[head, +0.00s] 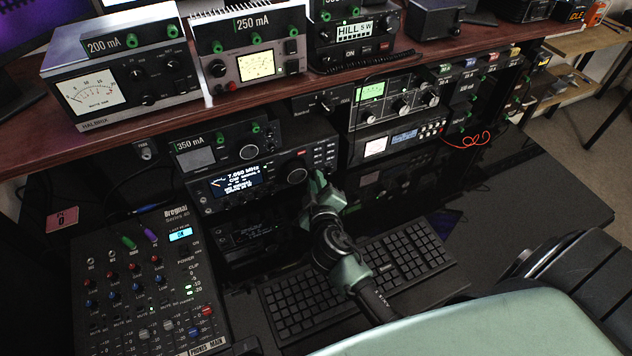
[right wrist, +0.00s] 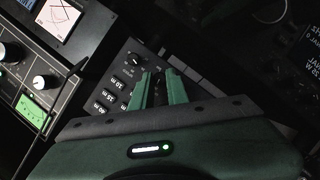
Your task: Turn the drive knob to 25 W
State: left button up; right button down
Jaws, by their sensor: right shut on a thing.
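The transceiver with the lit 7.050 MHz display (head: 236,182) stands on the lower level, left of the middle. My right gripper (head: 318,180) is at the right end of its front panel. In the right wrist view the green fingers (right wrist: 160,78) point at that panel and are closed around a small dark part, which looks like the drive knob. The fingers hide most of it, and its label and pointer cannot be read. Another dark knob (right wrist: 134,60) is beside the fingers, with buttons marked in watts (right wrist: 115,92) near it. My left gripper is not in view.
A black keyboard (head: 405,257) lies below my right arm. A mixer (head: 150,285) is at the left front. Meter boxes, including the 250 mA one (head: 245,50), stand on the wooden shelf (head: 200,120) above. A tuner (head: 392,105) with knobs is right of the transceiver.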

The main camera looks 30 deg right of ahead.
jog(key=c, duration=1.4)
grip_release()
jog(key=b+v, duration=0.1)
jog(key=v, duration=0.7)
jog(key=shift+w, duration=0.1)
